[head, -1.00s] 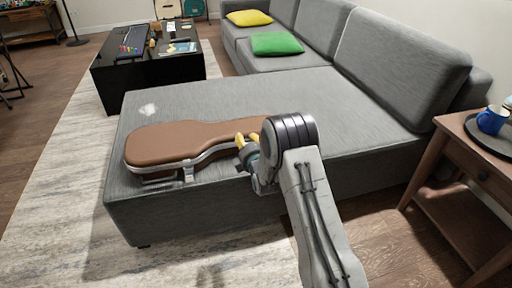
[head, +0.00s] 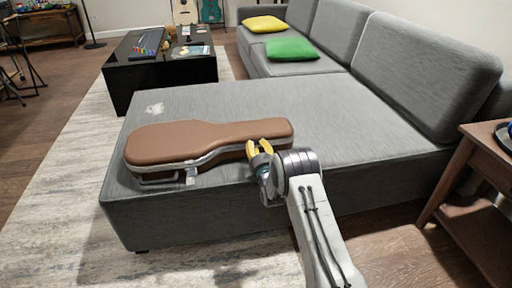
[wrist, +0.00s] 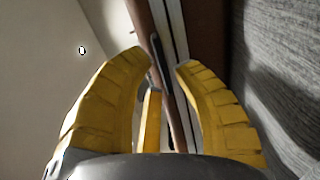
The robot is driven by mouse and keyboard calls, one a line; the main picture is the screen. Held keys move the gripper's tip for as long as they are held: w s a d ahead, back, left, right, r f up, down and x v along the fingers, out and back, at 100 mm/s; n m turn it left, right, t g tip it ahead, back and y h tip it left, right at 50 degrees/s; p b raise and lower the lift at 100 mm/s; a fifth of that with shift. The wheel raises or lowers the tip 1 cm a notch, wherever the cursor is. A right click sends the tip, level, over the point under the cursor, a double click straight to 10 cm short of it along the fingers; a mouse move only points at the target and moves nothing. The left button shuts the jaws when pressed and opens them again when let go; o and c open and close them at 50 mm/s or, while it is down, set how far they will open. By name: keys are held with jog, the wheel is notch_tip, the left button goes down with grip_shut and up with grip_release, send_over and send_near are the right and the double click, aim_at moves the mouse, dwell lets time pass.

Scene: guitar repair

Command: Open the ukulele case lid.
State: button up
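The brown ukulele case (head: 205,138) lies flat on the grey sofa's chaise, its lid closed. A silver rim runs around its side, with a latch (head: 191,176) and a handle (head: 158,180) on the near side. My gripper (head: 259,146) is at the near side of the case's right end. In the wrist view my gripper (wrist: 162,62) has its yellow fingers apart, with the case's silver rim (wrist: 177,30) and brown edge (wrist: 206,25) just beyond the fingertips. I cannot tell whether a finger touches the case.
The grey chaise (head: 330,125) has free room behind and right of the case. A small white item (head: 154,109) lies behind the case. A wooden side table (head: 484,172) stands at right. A black coffee table (head: 160,72) stands at the back left.

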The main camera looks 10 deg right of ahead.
jog(key=shift+w, duration=0.85)
jog(key=shift+o, duration=0.4)
grip_shut()
